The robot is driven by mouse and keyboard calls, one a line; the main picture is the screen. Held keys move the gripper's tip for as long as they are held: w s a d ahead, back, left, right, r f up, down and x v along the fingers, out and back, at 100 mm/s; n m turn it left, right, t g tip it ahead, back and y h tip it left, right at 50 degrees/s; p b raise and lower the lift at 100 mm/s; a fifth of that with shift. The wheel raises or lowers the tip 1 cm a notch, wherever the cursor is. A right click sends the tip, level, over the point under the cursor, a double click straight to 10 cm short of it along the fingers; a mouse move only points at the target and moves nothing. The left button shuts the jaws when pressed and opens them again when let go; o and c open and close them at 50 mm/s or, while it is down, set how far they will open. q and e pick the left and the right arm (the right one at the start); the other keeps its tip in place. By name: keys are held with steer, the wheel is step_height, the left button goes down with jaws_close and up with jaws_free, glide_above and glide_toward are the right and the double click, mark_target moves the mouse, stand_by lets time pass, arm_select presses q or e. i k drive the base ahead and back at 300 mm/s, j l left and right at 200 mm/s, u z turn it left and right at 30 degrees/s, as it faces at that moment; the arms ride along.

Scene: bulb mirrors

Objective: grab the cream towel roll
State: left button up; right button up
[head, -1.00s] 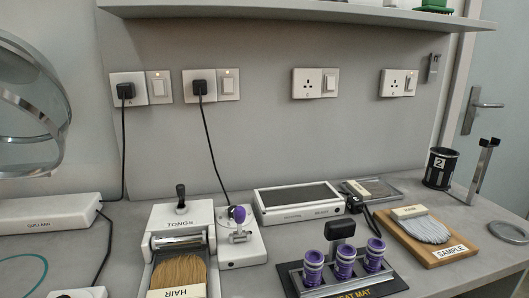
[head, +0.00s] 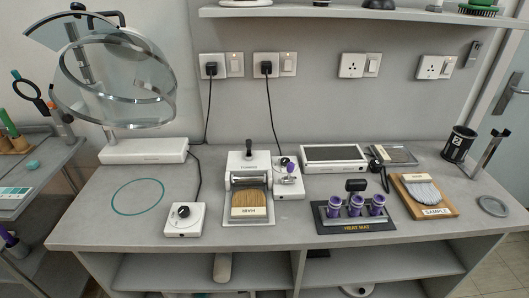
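A cream, rounded, upright-looking object (head: 222,267), which looks like the towel roll, is on the shelf under the counter, left of the middle divider. Its top is near the counter's underside, and it is small in the head view, so its full shape is hard to tell. Neither of my grippers shows in the head view.
The grey counter (head: 100,215) carries a hood dryer (head: 117,150), a control box (head: 184,219), a tongs unit (head: 248,170), a heat mat (head: 325,222) with purple rollers and a sample board (head: 447,205). The lower shelf (head: 150,272) is open at the front. A side trolley (head: 35,205) stands left.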

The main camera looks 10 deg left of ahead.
mark_target(223, 260)
steer(key=l+u, duration=0.1)
steer(key=u, duration=0.5)
steer(key=l+u, duration=0.4)
steer(key=k+l+u, duration=0.1)
steer(key=l+u, duration=0.25)
steer(key=k+l+u, duration=0.1)
steer(key=l, duration=0.25)
steer(key=k+l+u, duration=0.1)
steer(key=l, duration=0.25)
steer(key=k+l+u, duration=0.1)
steer(key=l, duration=0.7)
steer(key=k+l, duration=0.1)
steer(key=l, duration=0.3)
steer(key=i+l, duration=0.15)
